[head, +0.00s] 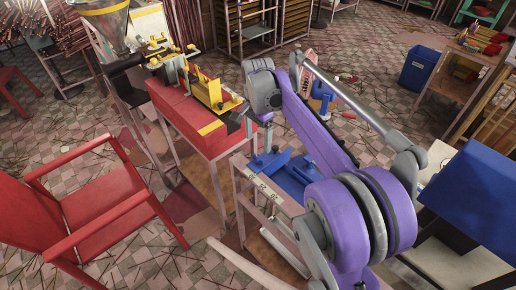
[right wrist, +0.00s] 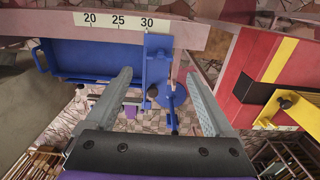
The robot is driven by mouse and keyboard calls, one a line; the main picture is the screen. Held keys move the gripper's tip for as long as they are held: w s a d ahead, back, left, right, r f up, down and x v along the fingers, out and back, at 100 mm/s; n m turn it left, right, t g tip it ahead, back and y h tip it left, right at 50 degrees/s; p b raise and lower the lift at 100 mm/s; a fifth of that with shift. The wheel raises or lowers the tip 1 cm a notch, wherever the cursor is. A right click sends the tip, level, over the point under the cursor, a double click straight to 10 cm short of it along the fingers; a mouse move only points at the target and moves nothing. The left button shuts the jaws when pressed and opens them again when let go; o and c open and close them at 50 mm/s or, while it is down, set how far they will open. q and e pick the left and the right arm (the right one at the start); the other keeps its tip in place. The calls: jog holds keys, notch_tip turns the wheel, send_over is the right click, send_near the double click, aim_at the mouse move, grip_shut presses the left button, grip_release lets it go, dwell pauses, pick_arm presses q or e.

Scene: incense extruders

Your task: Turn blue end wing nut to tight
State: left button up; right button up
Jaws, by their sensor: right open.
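In the right wrist view a blue upright bracket (right wrist: 156,62) stands at the 30 end of a ruler strip. A rounded blue piece (right wrist: 174,94), possibly the blue end wing nut, sits beside its lower part; its exact shape is unclear. My right gripper (right wrist: 160,74) is open, with the bracket and rounded piece showing between its two grey fingers. I cannot see contact with either finger. In the head view my purple right arm reaches over the blue fixture (head: 287,168) and hides part of it. My left gripper is not in view.
A red bench (head: 205,130) carrying a yellow mechanism (head: 207,90) stands close to the left of the fixture; its edge also shows in the right wrist view (right wrist: 262,65). A red chair (head: 105,205) is at left. A blue bin (head: 418,68) stands farther back.

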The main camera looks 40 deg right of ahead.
jog(key=shift+r, duration=1.55)
jog(key=s+a+f+n+t+p, duration=0.1)
jog(key=s+a+f+n, duration=0.3)
jog(key=s+a+n, duration=0.4)
jog(key=s+a+f+n+t+p, duration=0.2)
jog(key=s+a+f+n+t, duration=0.2)
jog(key=s+a+n, duration=0.5)
jog(key=shift+s+a+f, duration=0.4)
jog(key=shift+s+a, duration=0.4)
jog(key=shift+s, duration=0.05)
